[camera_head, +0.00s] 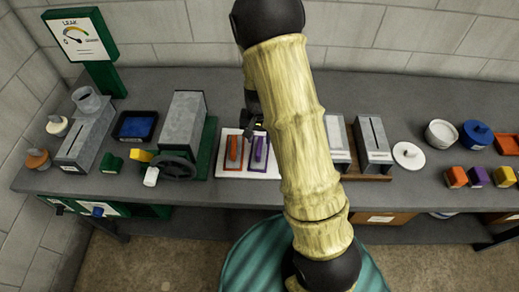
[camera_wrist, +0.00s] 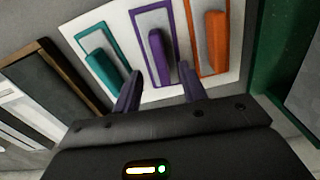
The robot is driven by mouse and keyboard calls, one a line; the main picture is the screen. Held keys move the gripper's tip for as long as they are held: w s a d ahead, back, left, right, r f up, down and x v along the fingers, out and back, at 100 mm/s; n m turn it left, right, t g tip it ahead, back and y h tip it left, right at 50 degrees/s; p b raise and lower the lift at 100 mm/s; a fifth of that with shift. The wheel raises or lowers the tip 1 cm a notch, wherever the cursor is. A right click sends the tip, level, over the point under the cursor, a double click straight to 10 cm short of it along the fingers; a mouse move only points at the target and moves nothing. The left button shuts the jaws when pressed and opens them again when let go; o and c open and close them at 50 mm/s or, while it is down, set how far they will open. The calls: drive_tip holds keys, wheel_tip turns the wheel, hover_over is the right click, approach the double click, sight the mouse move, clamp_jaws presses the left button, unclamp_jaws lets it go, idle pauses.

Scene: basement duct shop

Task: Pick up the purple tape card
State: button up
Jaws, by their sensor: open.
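The purple tape card (camera_wrist: 160,58) is a narrow purple piece on a grey field with a purple outline, in the middle of a white board (camera_wrist: 122,42). It also shows in the head view (camera_head: 259,150), partly beside my arm. A teal piece (camera_wrist: 106,73) and an orange piece (camera_wrist: 215,44) lie on either side of it in their own outlines. My gripper (camera_wrist: 156,82) is open and empty. In the wrist view its fingers appear on either side of the purple card's near end; I cannot tell how high they are above the board. The arm hides the teal piece in the head view.
A grey machine with a black handwheel (camera_head: 174,167) stands left of the board. Grey slotted boxes (camera_head: 373,140) stand to its right. Several coloured blocks (camera_head: 479,176) and a white bowl (camera_head: 440,134) are farther right on the grey bench.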

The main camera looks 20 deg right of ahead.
sight(259, 145)
drive_tip(key=shift+w+f, duration=0.1)
drive_tip(key=shift+f, duration=0.6)
drive_tip(key=shift+w+d+f+p, duration=0.15)
drive_tip(key=shift+f+p, duration=0.35)
drive_tip(key=shift+f, duration=0.8)
drive_tip(key=shift+w+f+p, duration=0.1)
drive_tip(key=shift+f+p, duration=0.4)
drive_tip(key=shift+f, duration=0.8)
clamp_jaws()
